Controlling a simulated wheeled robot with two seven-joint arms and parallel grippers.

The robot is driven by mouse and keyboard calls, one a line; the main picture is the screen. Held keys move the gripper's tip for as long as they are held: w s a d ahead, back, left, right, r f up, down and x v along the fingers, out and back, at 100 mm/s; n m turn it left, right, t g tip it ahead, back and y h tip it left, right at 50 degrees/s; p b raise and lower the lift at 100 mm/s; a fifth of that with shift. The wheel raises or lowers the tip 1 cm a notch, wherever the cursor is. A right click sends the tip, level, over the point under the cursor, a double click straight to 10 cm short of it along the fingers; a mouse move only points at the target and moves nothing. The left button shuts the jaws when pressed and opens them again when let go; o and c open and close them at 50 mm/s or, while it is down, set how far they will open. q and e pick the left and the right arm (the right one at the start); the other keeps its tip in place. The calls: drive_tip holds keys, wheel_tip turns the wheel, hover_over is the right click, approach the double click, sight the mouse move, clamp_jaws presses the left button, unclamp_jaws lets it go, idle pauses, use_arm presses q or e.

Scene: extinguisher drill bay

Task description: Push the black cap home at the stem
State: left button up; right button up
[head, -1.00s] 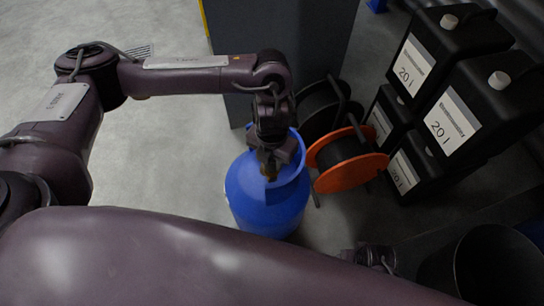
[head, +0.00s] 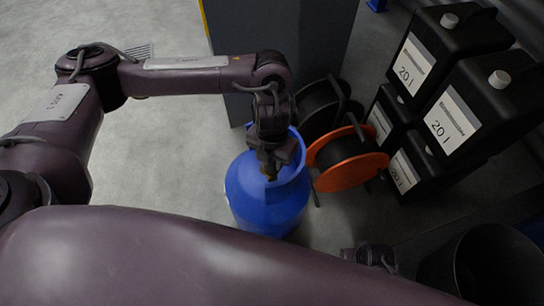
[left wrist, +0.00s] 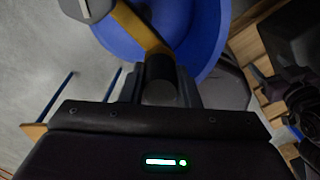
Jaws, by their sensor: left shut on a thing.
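A blue gas cylinder (head: 265,200) stands upright on the floor in the middle of the head view, with an open blue collar around its top. My left gripper (head: 269,165) points down into this collar. In the left wrist view it is shut on the black cap (left wrist: 160,72), a short dark cylinder between the two fingers. The brass valve stem (left wrist: 140,27) meets the far end of the cap in that view. I cannot tell how deep the cap sits on it. A dark part of my right gripper (head: 372,258) shows low in the head view; its fingers are not clear.
An orange cable reel (head: 347,160) stands close to the right of the cylinder. Several black 20 l canisters (head: 455,115) are stacked beyond it. A grey cabinet (head: 285,50) stands behind. A dark bin (head: 490,265) is at lower right. The floor on the left is clear.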

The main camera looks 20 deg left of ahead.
use_arm(q)
drive_tip(key=shift+f+b, duration=0.6)
drive_tip(key=shift+f, duration=0.2)
drive_tip(key=o, duration=1.1)
drive_tip(key=shift+c, duration=0.2)
drive_tip(key=shift+r, duration=0.1)
wheel_tip(320, 180, up, 8)
drive_tip(key=p, duration=0.3)
